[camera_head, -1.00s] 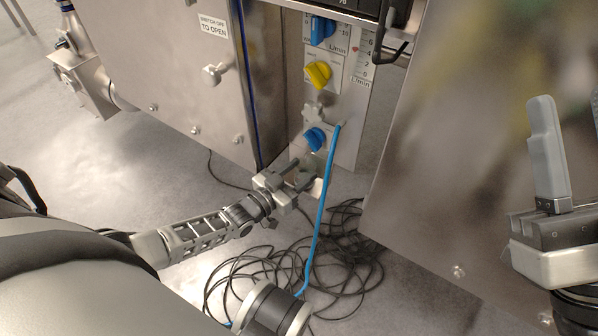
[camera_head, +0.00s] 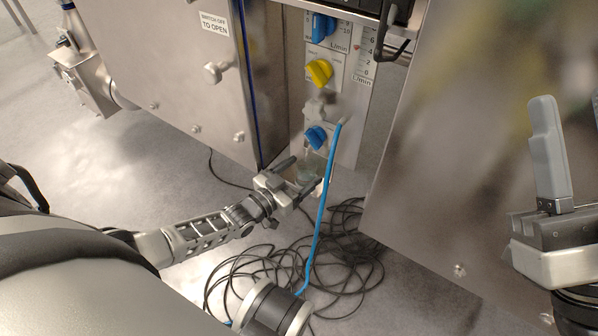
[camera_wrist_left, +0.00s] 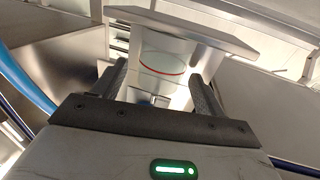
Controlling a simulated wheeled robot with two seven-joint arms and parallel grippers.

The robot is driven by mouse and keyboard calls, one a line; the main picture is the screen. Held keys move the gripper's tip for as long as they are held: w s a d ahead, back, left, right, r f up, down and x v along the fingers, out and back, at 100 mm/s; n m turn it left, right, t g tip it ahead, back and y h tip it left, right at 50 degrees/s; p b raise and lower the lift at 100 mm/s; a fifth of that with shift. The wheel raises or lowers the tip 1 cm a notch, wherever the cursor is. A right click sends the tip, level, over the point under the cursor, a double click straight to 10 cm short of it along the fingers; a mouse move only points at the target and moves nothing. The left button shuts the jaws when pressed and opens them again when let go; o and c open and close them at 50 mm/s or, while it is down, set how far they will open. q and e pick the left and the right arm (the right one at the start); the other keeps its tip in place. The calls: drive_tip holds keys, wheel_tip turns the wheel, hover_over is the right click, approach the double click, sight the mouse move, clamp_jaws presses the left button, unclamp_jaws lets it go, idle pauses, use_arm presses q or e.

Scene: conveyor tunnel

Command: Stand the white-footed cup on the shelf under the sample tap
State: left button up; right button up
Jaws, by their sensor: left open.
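The cup (camera_head: 307,176) shows as a small, pale greenish, see-through shape at the fingers of my left gripper (camera_head: 302,173). These fingers are open on either side of it, below the lower blue knob. In the left wrist view, a pale round shape with a red line (camera_wrist_left: 162,64), apparently the cup, lies between the two spread fingers (camera_wrist_left: 160,82). A flat metal plate (camera_wrist_left: 205,32), apparently the shelf, is right against it there. Contact between cup and plate is hard to tell. The tap outlet is not clear. My right gripper (camera_head: 570,105) is open and empty at the right edge.
A blue hose (camera_head: 319,215) hangs just right of my left gripper. Above are a blue knob (camera_head: 316,137), a grey knob (camera_head: 315,107) and a yellow knob (camera_head: 319,72). Steel cabinets (camera_head: 180,75) flank the panel. Black cables (camera_head: 262,270) lie coiled on the floor.

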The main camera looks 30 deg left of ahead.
use_arm(q)
drive_tip(key=shift+s, duration=0.1)
drive_tip(key=shift+s+a, duration=0.1)
drive_tip(key=shift+s, duration=0.2)
drive_tip(key=p+v, duration=0.1)
drive_tip(key=v, duration=0.1)
drive_tip(key=p+v, duration=0.1)
drive_tip(key=v, duration=0.2)
drive_tip(key=shift+s+r+p, duration=0.1)
drive_tip(key=shift+r+p, duration=0.1)
drive_tip(key=shift+p, duration=0.15)
drive_tip(key=p, duration=0.2)
approach(298, 174)
drive_tip(key=shift+v, duration=2.8)
use_arm(e)
wheel_tip(298, 174, down, 8)
drive_tip(key=w+m+g+h, duration=0.1)
drive_tip(key=m+g+h, duration=0.1)
drive_tip(key=m+h, duration=0.4)
drive_tip(key=shift+f+m+g+h, duration=0.15)
drive_tip(key=shift+m+g+h, duration=0.2)
drive_tip(key=shift+m, duration=1.35)
use_arm(q)
drive_tip(key=shift+f, duration=0.15)
